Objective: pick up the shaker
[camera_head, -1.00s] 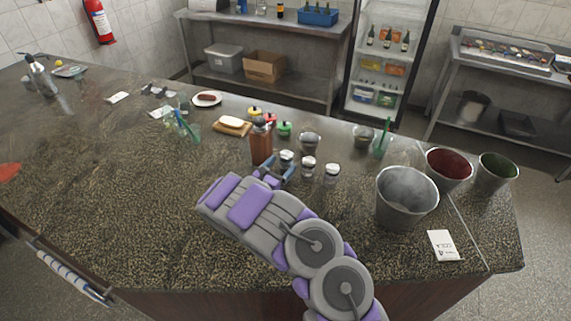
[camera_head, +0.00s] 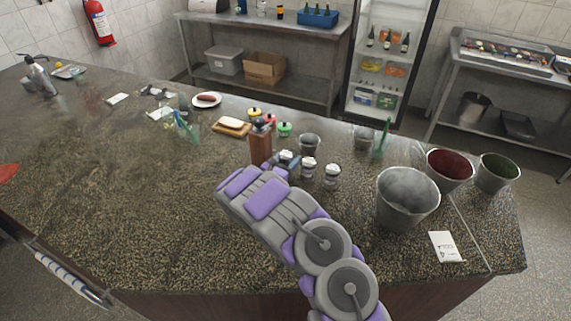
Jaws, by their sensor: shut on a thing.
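Three small shakers with pale metal tops stand in a row near the middle of the counter. The left shaker (camera_head: 286,156) is partly hidden by my gripper (camera_head: 283,162), which is shut on it. The middle shaker (camera_head: 308,165) and the right shaker (camera_head: 331,174) stand free just to the right. I cannot tell whether the held shaker is clear of the counter. My arm hides the near side of the grip.
A tall brown mill (camera_head: 260,145) stands close on the left of my gripper. A small metal cup (camera_head: 310,144) and a green-lidded bottle (camera_head: 284,129) are behind. A large metal bucket (camera_head: 405,202) stands right. The counter (camera_head: 130,200) is clear at front left.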

